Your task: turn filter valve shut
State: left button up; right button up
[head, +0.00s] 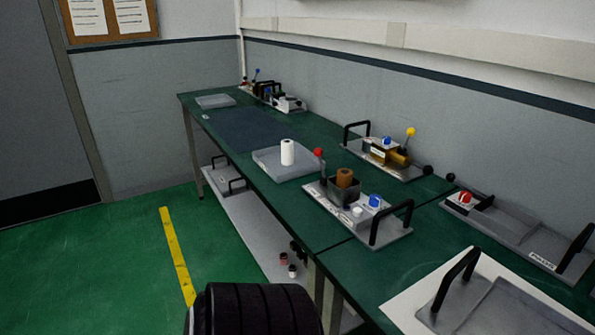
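No part is readably labelled as the filter valve. A grey module (320,209) on the green bench has a brown cylinder (344,178) in a dark holder, a red ball (318,152) on an upright dark stem, a blue knob (375,200), a small white knob and a black handle. Behind it, another module (384,170) has a brass-coloured body, a blue knob (387,140) and a tilted lever with a yellow ball (410,131). Which control is the filter valve I cannot tell. Neither of my grippers shows in the head view.
A white roll (287,152) stands on a grey tray (264,160). A red knob (465,197) is on a tray module (520,232) at the right. More modules stand at the bench's far end. A dark mat (243,129) lies bare. Floor left of the bench is clear.

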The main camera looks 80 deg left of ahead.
aim_at(374, 200)
jog(key=u, duration=2)
jog(key=i+j, duration=0.1)
jog(key=j, duration=0.25)
jog(key=i+j+u, duration=0.1)
jog(key=j, duration=0.25)
jog(key=i+j+u, duration=0.1)
jog(key=j, duration=0.25)
jog(key=i, duration=0.05)
